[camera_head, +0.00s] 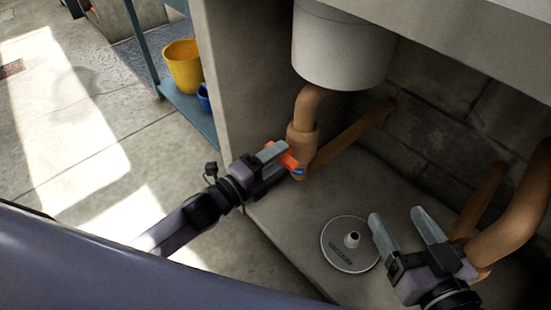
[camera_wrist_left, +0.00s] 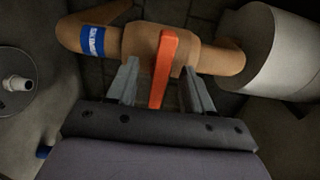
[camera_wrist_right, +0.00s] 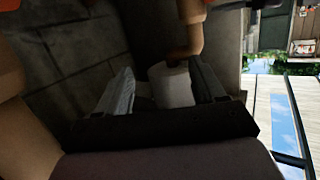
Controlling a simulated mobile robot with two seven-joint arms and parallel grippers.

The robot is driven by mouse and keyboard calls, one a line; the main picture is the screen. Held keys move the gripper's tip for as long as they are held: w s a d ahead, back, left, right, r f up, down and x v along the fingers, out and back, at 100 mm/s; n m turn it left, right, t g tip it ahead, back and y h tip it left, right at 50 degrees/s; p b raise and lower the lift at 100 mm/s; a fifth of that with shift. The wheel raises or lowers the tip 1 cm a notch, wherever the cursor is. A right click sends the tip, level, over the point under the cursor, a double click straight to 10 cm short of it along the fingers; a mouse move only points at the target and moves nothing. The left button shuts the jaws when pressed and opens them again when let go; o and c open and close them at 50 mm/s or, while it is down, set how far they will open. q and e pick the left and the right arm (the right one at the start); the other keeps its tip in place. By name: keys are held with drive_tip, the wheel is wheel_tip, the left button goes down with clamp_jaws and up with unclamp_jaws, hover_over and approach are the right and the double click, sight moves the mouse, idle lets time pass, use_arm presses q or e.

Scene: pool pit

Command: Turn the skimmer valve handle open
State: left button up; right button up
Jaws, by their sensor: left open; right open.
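The skimmer valve handle is an orange-red lever (camera_head: 288,158) on a tan pipe valve (camera_head: 301,146) below the white canister. In the left wrist view the lever (camera_wrist_left: 163,68) stands between the two fingers of my left gripper (camera_wrist_left: 161,88), with gaps visible on both sides. A blue label (camera_wrist_left: 98,44) wraps the pipe beside the valve. My left gripper also shows in the head view (camera_head: 270,161), at the lever. My right gripper (camera_head: 406,226) is open and empty, low over the pit floor at the right.
A white canister (camera_head: 342,45) hangs above the valve. A round lid plate (camera_head: 349,245) lies on the pit floor left of my right gripper. Tan pipes (camera_head: 515,215) stand at the right. A shelf (camera_head: 190,108) with a yellow bucket (camera_head: 183,66) is outside the pit wall.

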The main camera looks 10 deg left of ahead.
use_arm(q)
drive_tip(key=shift+c, duration=0.3)
clamp_jaws()
